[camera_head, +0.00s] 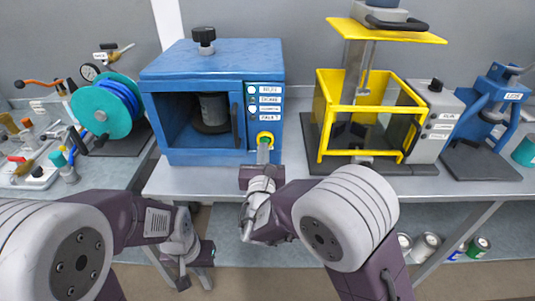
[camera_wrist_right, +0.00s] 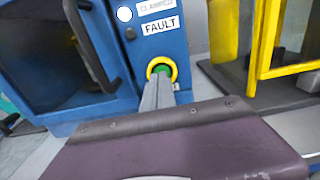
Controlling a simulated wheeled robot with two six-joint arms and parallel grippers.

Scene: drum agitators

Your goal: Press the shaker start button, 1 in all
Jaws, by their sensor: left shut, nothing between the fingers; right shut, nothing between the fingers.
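The blue shaker (camera_head: 210,60) stands on the table, with a dark can (camera_head: 214,108) inside behind its door. Its start button is green inside a yellow ring (camera_head: 265,137), low on the front panel below the labels. The button (camera_wrist_right: 161,68) also shows in the right wrist view. My right gripper (camera_head: 264,146) is shut and empty, its fingertips at the button's front. The tips cover the lower part of the button, and I cannot tell whether they press it in. My left gripper (camera_head: 196,256) is low at the left, in front of the table, far from the shaker, shut and empty.
A yellow-framed machine (camera_head: 322,110) stands right of the shaker, with a grey control box (camera_head: 434,122) beside it. A blue press (camera_head: 490,105) is further right. A teal reel (camera_head: 100,105) stands at the left. Cans (camera_head: 425,246) sit on the lower shelf.

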